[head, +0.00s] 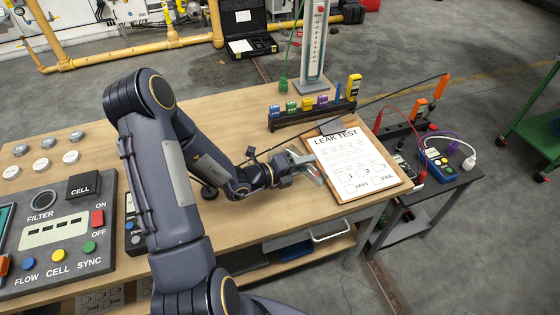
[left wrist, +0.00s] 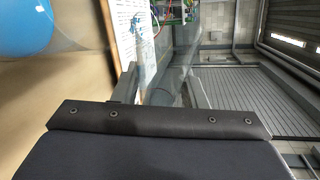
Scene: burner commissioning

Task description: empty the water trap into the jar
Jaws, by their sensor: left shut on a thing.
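My left gripper (head: 298,158) is over the workbench, at the left edge of the clipboard. It is shut on a clear, see-through vessel (head: 311,172), which looks like the water trap. In the left wrist view the vessel (left wrist: 172,62) stands out between the two fingers of the gripper (left wrist: 162,88). I cannot tell how much water is in it. A round blue shape (left wrist: 20,24) with a clear curved edge shows at the top left of the left wrist view; I cannot tell if it is the jar. No jar is clear in the head view. My right gripper is not in view.
A clipboard (head: 392,184) with a leak test sheet lies on the workbench (head: 225,120). A rack (head: 290,120) of coloured blocks and a tall gauge (head: 313,55) stand behind it. A control panel (head: 50,265) is at left. A dark side table (head: 452,182) holds cables and meters.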

